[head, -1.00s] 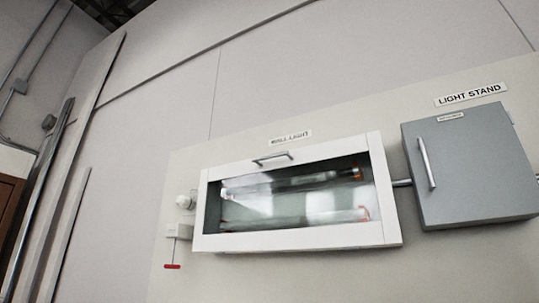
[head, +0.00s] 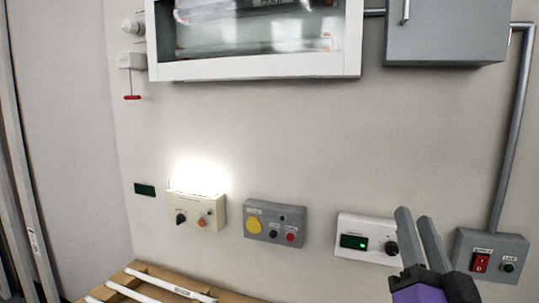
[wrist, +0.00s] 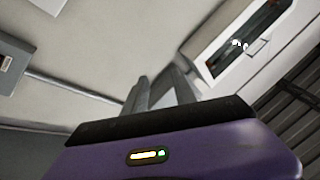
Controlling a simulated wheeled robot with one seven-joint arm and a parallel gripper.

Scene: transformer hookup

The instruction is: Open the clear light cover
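The clear light cover (head: 262,68) is a white-framed glazed panel on the wall box at the top of the head view. Its upper edge is cut off there. Tubes show behind the clear pane. In the wrist view, what looks like the same white-framed cover (wrist: 222,68) is at upper right, with a small handle (wrist: 257,47) on its frame. My gripper (head: 415,212) is at lower right in the head view, below and right of the cover and apart from it. Its two grey fingers stand a little apart with nothing between them. The fingers also show in the wrist view (wrist: 155,82).
A grey cabinet (head: 448,32) hangs right of the light box. Below are a lit beige control box (head: 197,208), a grey button box (head: 274,220), a white display box (head: 368,240) and a red-switch box (head: 490,257). A wooden pallet (head: 150,275) is at lower left.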

